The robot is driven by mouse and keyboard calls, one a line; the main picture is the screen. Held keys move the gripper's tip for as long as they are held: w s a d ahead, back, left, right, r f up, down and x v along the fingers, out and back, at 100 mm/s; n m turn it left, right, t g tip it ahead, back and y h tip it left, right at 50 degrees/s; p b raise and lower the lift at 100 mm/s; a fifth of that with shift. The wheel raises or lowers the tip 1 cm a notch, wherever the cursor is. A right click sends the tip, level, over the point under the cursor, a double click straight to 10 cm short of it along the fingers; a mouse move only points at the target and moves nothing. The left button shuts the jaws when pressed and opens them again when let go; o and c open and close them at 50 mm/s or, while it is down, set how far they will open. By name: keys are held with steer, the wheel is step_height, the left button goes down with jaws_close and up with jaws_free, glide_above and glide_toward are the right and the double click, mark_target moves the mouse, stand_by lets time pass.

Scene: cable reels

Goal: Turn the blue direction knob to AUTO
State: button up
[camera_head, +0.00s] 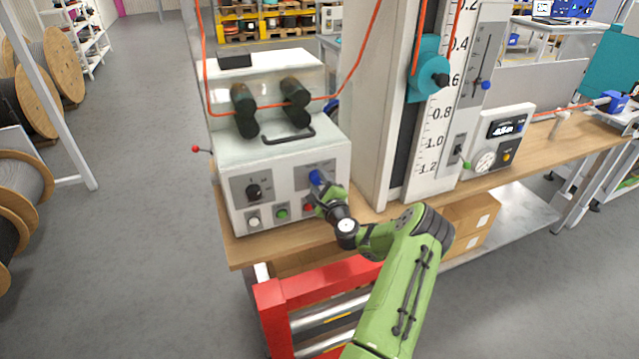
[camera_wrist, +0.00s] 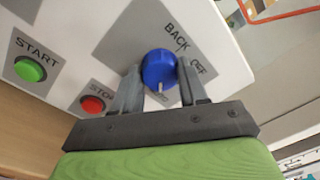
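The blue direction knob (camera_wrist: 159,68) is on the front panel of the white control box, and it also shows in the head view (camera_head: 315,177). My gripper (camera_wrist: 160,76) is at the knob, one finger on each side, and the fingertips appear to touch it. In the head view my gripper (camera_head: 318,187) reaches the panel from the front right. A white mark on the knob points down in the wrist view, toward a small label partly hidden between the fingers. The labels BACK and OFF show above and right of the knob.
A green START button (camera_wrist: 30,69) and a red STOP button (camera_wrist: 92,104) are left of my gripper. A black knob (camera_head: 254,192) is further left. A measuring column (camera_head: 435,120) rises just right of the box. A red frame (camera_head: 310,290) is below the bench edge.

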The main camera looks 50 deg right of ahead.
steer(key=o, duration=0.5)
steer(key=shift+c, duration=0.2)
steer(key=b+v, duration=0.3)
steer(key=v, duration=1.2)
steer(key=shift+s+a, duration=0.2)
steer(key=shift+s, duration=0.15)
